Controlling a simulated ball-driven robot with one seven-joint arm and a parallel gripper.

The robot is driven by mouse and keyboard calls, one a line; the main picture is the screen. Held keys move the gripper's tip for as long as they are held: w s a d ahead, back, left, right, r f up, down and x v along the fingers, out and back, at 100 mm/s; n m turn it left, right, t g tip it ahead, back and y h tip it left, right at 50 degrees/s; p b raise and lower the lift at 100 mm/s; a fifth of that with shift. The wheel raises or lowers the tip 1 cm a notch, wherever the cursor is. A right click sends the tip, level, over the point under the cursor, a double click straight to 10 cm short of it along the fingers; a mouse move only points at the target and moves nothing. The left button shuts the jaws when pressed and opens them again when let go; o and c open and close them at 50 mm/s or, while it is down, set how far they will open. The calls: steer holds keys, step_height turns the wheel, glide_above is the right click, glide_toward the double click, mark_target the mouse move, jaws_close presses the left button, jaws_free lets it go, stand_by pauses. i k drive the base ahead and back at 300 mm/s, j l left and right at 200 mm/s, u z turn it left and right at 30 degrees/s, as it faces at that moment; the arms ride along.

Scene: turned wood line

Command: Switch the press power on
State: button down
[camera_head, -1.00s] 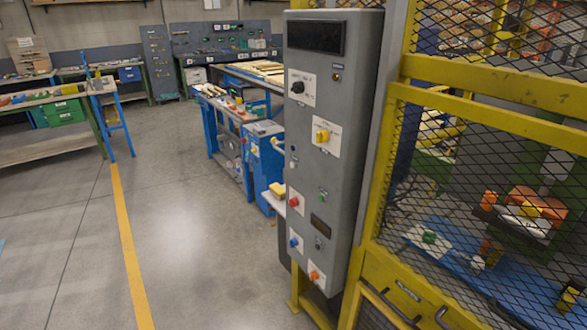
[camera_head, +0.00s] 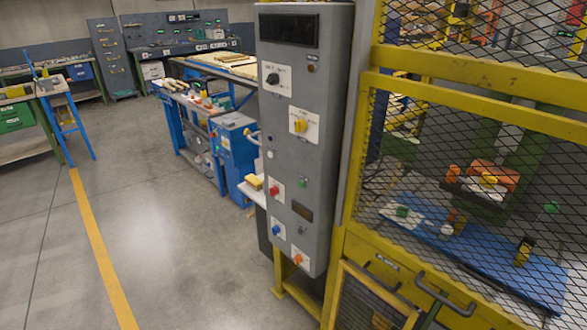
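A tall grey control cabinet (camera_head: 322,150) stands left of a yellow mesh cage, with a dark display (camera_head: 289,30) at its top. Below are a black rotary knob (camera_head: 272,79) on a white plate and a yellow rotary switch (camera_head: 300,125) on a white plate. Lower down are a red button (camera_head: 274,190), a green button (camera_head: 302,183), a blue button (camera_head: 276,229) and an orange button (camera_head: 298,259). Labels are too small to read, so I cannot tell which control is the press power. My gripper is not in view.
The yellow mesh cage (camera_head: 400,252) fills the right, with handled drawers at its base. Blue workbenches (camera_head: 225,140) stand behind the cabinet. Open concrete floor (camera_head: 170,230) with a yellow line (camera_head: 103,255) lies to the left.

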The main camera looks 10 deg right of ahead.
mark_target(274, 191)
steer(key=i+j+u, duration=0.15)
steer(key=i, duration=0.45)
steer(key=i+j+u, duration=0.1)
steer(key=i+j, duration=0.15)
steer(key=i, duration=0.35)
steer(key=i+j+u, duration=0.15)
steer(key=i, duration=0.45)
